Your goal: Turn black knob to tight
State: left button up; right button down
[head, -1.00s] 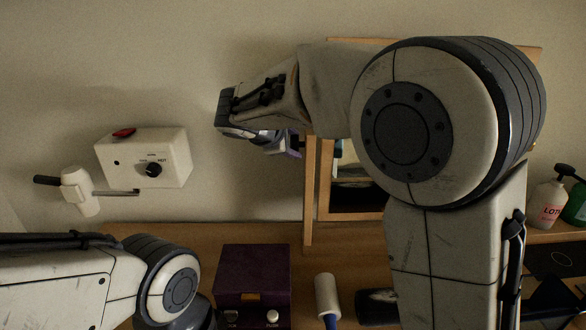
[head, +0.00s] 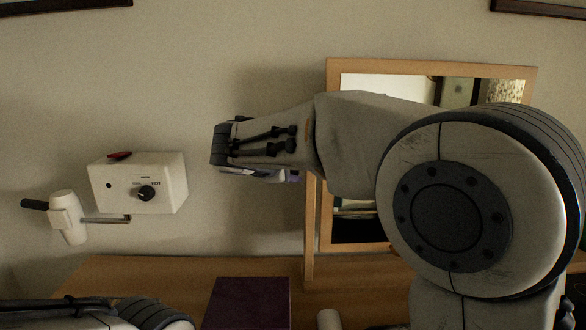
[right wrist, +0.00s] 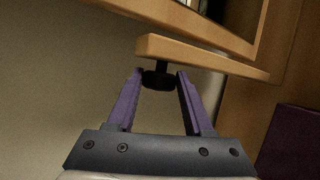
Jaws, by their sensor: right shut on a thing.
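A black knob (right wrist: 157,80) on a short dark stem sits at the wooden mirror stand (right wrist: 195,55). In the right wrist view, the purple fingers of my right gripper (right wrist: 160,75) are on either side of this knob, shut on it. In the head view, the right arm reaches left across the mirror (head: 432,68), and the knob is hidden behind it. Whether the knob is loose or tight cannot be seen. My left gripper is out of view; only part of that arm shows at the bottom left.
A white wall box (head: 112,190) with its own black dial (head: 146,193) hangs at the left, with a white hair dryer (head: 68,218) beside it. A dark purple box (head: 247,303) stands on the wooden table (head: 150,272). The wall between dryer box and arm is clear.

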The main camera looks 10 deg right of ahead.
jog(key=shift+c, duration=1.5)
grip_release()
jog(key=v, duration=1)
jog(key=shift+s+a+r+b, duration=0.15)
jog(key=shift+s+b, duration=0.05)
jog(key=shift+b, duration=0.15)
jog(key=s+a+f+m+g+y+p, duration=0.2)
jog(key=s+f+m+g+y+p, duration=0.1)
jog(key=s+f, duration=0.8)
jog(key=s+a+f+m+g+y+p, duration=0.2)
jog(key=s+f+g, duration=0.5)
jog(key=s, duration=1)
notch_tip(320, 180, down, 4)
jog(key=m+y+p, duration=0.1)
jog(key=y+p, duration=0.1)
jog(key=y, duration=0.1)
jog(key=shift+m+g+y, duration=0.3)
